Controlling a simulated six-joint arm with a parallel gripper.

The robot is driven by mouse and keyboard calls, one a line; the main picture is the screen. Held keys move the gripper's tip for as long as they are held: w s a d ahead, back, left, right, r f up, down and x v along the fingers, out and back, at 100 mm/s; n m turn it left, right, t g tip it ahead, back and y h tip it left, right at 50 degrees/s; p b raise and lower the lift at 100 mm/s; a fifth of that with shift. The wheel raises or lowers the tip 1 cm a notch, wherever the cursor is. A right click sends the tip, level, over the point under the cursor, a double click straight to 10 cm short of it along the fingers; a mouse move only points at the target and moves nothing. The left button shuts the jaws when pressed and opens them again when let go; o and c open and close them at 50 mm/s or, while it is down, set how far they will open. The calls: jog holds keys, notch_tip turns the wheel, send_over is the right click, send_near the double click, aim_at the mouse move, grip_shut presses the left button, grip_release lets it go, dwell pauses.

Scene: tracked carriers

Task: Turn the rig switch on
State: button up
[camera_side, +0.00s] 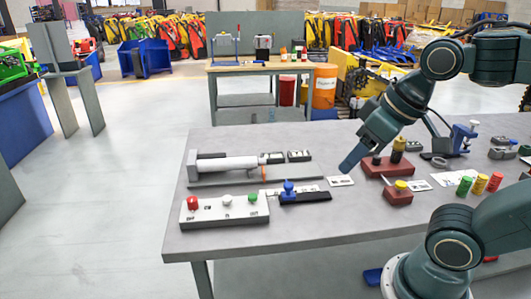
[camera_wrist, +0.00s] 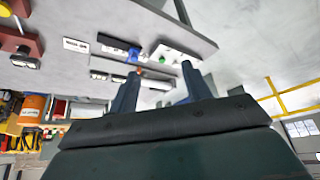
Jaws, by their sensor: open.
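A pale control box (camera_side: 224,213) stands at the front left of the grey table. On top it has a red button (camera_side: 193,203), a white knob (camera_side: 227,200) and a green button (camera_side: 253,197). Its dark lettering is too small to read surely, so I cannot tell the switch's state. The box also shows at the top of the wrist view (camera_wrist: 180,57), beyond my fingertips. My gripper (camera_side: 346,167) is above the table, well right of the box and apart from it. In the wrist view its fingers (camera_wrist: 160,72) are spread, with nothing held.
A blue-knobbed device on a black base (camera_side: 305,197) sits right of the box. A grey cylinder rig (camera_side: 225,168) lies behind it. Dark red blocks (camera_side: 397,196) and coloured cylinders (camera_side: 480,184) stand on the right. The table between my gripper and the black base is mostly clear.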

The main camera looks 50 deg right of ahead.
jog(key=w+a+r+m+g, duration=0.15)
jog(key=w+r, duration=0.25)
jog(key=w, duration=0.6)
jog(key=m+g, duration=0.4)
jog(key=m, duration=0.1)
send_over(192, 199)
notch_tip(192, 199, down, 13)
jog(key=shift+r, duration=0.15)
notch_tip(192, 199, down, 14)
jog(key=shift+r, duration=0.1)
